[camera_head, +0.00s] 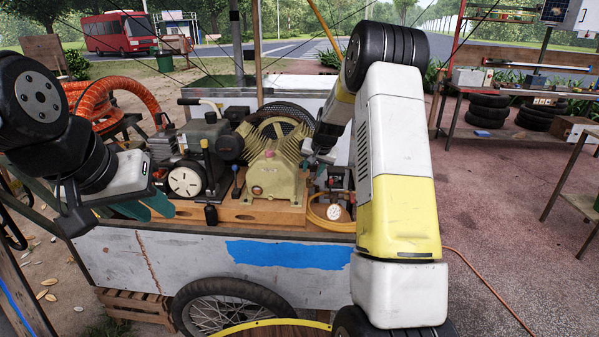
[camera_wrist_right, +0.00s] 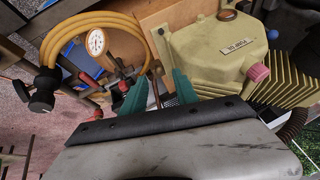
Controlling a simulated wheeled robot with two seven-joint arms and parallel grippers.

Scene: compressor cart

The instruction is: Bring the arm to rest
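My right arm (camera_head: 400,170) reaches up and over the cart on the right side of the head view, bent at a high elbow. In the right wrist view my right gripper (camera_wrist_right: 155,85) has its two teal fingers apart, with nothing between them. It is over the gap between the cream compressor (camera_wrist_right: 215,55) and the gauge with the coiled yellow hose (camera_wrist_right: 95,42). My left gripper (camera_head: 153,207) hangs at the cart's left front edge. Its teal fingers look spread, with nothing seen between them. Its wrist hides part of the cart behind it.
The compressor also shows in the head view (camera_head: 272,178), on a wooden base on the cart (camera_head: 190,255). A black motor unit (camera_head: 205,150) and an orange hose (camera_head: 120,90) are to its left. A workbench with tyres (camera_head: 487,108) stands at right. Paved floor (camera_head: 500,215) is open there.

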